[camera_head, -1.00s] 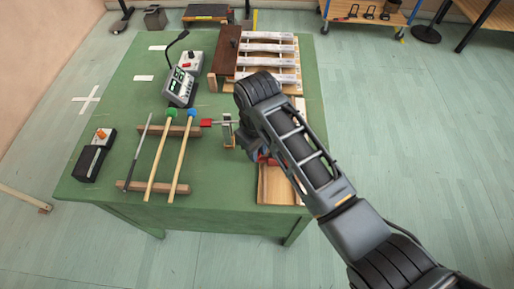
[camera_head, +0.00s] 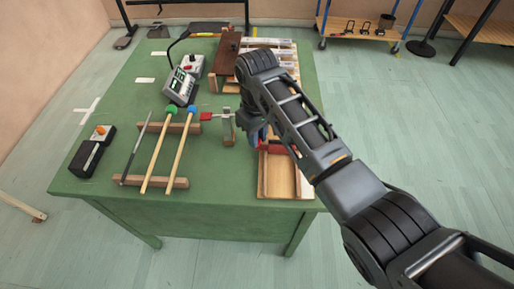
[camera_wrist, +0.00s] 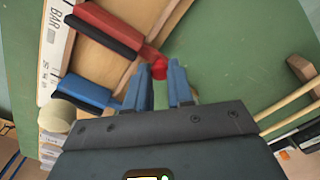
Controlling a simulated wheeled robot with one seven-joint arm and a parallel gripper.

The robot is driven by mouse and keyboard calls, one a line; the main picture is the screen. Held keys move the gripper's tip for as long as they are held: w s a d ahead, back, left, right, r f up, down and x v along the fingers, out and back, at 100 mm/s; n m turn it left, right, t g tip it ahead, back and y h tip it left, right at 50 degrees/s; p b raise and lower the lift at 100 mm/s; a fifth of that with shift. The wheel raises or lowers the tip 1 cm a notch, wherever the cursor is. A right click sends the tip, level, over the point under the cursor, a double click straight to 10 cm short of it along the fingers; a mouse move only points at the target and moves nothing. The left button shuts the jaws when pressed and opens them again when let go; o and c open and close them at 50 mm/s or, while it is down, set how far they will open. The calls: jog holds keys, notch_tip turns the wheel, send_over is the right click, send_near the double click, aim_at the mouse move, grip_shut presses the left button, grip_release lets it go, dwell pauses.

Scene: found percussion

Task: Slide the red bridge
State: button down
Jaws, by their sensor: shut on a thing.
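The red bridge (camera_wrist: 112,27) lies across a wooden frame and has a dark underside. A round red knob (camera_wrist: 159,68) is at its end. My gripper (camera_wrist: 161,76) has its blue fingers at either side of that knob and is shut on it. In the head view, my gripper (camera_head: 258,137) is at the left side of the wooden frame (camera_head: 261,184), mostly hidden behind my arm. Only part of the red bridge (camera_head: 271,147) shows there.
A blue bar (camera_wrist: 86,91) lies close beside the gripper. Left of the frame are a small clamp-like stand (camera_head: 228,128), a red-headed piece (camera_head: 207,117) and mallets (camera_head: 158,150) on wooden rests. A grey device (camera_head: 181,86) stands behind.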

jog(key=shift+w+d, duration=0.1)
jog(key=shift+w, duration=0.1)
jog(key=c, duration=1.3)
grip_release()
jog(key=shift+o, duration=0.2)
jog(key=shift+r, duration=3.95)
